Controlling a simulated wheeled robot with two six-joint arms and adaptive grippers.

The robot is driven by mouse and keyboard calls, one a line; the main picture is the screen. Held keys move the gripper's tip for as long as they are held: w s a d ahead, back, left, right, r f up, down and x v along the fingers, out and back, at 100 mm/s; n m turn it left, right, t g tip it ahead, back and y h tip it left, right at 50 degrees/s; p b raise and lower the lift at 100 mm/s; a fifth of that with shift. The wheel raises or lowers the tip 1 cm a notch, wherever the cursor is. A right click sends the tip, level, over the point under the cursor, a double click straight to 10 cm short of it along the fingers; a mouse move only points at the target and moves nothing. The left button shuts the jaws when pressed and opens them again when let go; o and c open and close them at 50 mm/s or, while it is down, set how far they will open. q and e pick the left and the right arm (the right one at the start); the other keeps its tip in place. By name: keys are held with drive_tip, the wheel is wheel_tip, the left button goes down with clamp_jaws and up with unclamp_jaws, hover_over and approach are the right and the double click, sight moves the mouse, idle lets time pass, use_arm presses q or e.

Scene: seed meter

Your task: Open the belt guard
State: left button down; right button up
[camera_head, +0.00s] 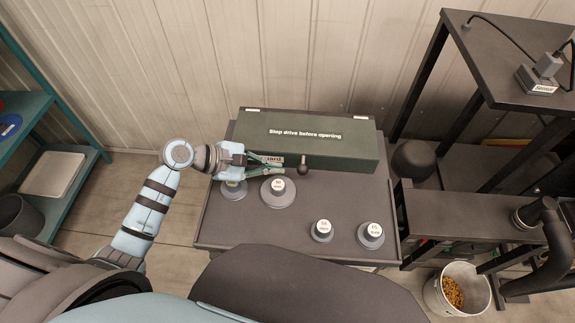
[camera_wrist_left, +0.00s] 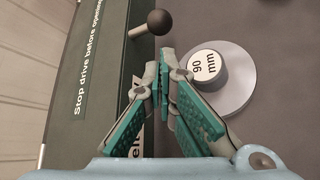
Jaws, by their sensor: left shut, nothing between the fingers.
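The belt guard (camera_head: 350,150) is a long dark green box at the back of the table, marked "Stop drive before opening", with its lid down. It also shows on the left of the left wrist view (camera_wrist_left: 95,60). A dark ball knob (camera_head: 303,170) on a short stem sticks out of its front face; the ball shows at the top of the left wrist view (camera_wrist_left: 160,21). My left gripper (camera_head: 283,164) is shut and empty, just left of the knob and apart from it. Its fingertips (camera_wrist_left: 165,62) point toward the knob's stem. My right gripper is not in view.
Stepped grey pulleys stand on the table (camera_head: 250,235); the "90 mm" one (camera_head: 278,192) is just under my left gripper. Two smaller ones stand front right. A bucket (camera_head: 458,290) and a black bench (camera_head: 530,40) are to the right.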

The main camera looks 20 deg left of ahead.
sight(288, 176)
use_arm(q)
drive_tip(key=x, duration=0.5)
drive_tip(key=shift+w+f, duration=0.1)
drive_tip(key=shift+w, duration=0.25)
drive_tip(key=shift+s, duration=0.1)
drive_tip(key=shift+a, duration=0.1)
